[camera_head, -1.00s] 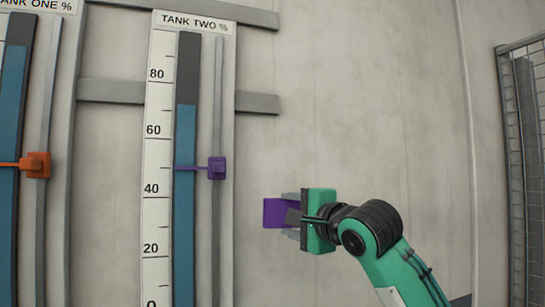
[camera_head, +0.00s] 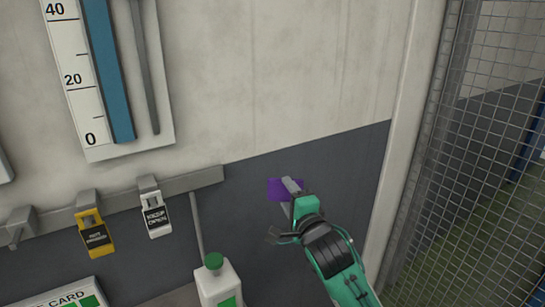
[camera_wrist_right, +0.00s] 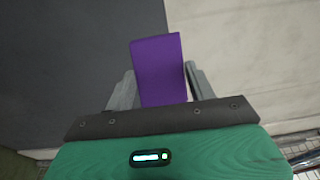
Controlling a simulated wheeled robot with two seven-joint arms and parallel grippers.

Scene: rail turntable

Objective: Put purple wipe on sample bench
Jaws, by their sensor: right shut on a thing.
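The purple wipe (camera_head: 279,190) is a flat purple piece held between the fingers of my right gripper (camera_head: 290,198). In the head view it is in the air in front of the dark lower part of the wall. In the right wrist view the wipe (camera_wrist_right: 160,68) stands out past the two grey fingers of the right gripper (camera_wrist_right: 160,88), which are shut on it. No surface that I can name as the sample bench for certain is in view. My left gripper is not in view.
A mesh fence (camera_head: 470,160) is at right. The gauge board (camera_head: 130,150) hangs above.

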